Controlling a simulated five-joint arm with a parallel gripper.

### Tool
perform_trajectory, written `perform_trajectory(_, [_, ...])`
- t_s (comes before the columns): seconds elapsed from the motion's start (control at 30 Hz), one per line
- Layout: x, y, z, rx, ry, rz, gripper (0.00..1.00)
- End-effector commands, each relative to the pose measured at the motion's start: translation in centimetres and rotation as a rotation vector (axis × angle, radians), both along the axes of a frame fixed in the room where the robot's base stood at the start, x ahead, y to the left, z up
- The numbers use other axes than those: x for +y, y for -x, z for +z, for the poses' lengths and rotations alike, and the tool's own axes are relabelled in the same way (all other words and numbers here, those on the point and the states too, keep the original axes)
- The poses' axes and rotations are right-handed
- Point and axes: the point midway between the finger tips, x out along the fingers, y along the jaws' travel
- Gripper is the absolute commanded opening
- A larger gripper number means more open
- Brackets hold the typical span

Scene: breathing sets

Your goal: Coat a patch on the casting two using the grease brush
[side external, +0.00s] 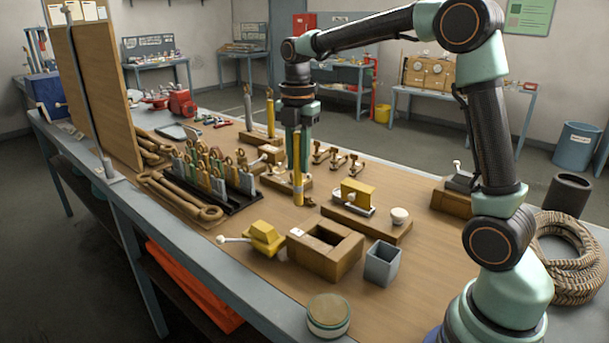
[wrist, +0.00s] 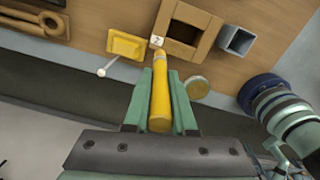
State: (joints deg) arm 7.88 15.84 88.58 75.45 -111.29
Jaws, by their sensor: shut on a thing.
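My gripper (side external: 299,168) points down over the middle of the bench, shut on a yellow-handled tool, likely the grease brush (side external: 298,192). In the wrist view the yellow handle (wrist: 160,95) lies between the two green fingers, with a pale band near its far end. The bristles cannot be made out. A yellow block with a white-knobbed rod (side external: 264,236) lies at the front left, and another yellow block (side external: 357,193) sits on a wooden base at the right.
A hollow wooden box (side external: 325,262) and a grey square cup (side external: 382,265) stand at the front, near a round tin (side external: 328,312). A black rack of tools (side external: 228,205) and large wrenches (side external: 175,200) are at the left. Small brass fittings (side external: 338,158) stand behind my gripper.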

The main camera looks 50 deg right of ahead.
Motion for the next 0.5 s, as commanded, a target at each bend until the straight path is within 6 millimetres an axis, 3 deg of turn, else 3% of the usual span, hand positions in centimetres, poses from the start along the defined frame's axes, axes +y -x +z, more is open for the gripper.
perform_trajectory(0.5, [0.0, 0.1, -3.1, 0.004, 0.0, 0.0, 0.0])
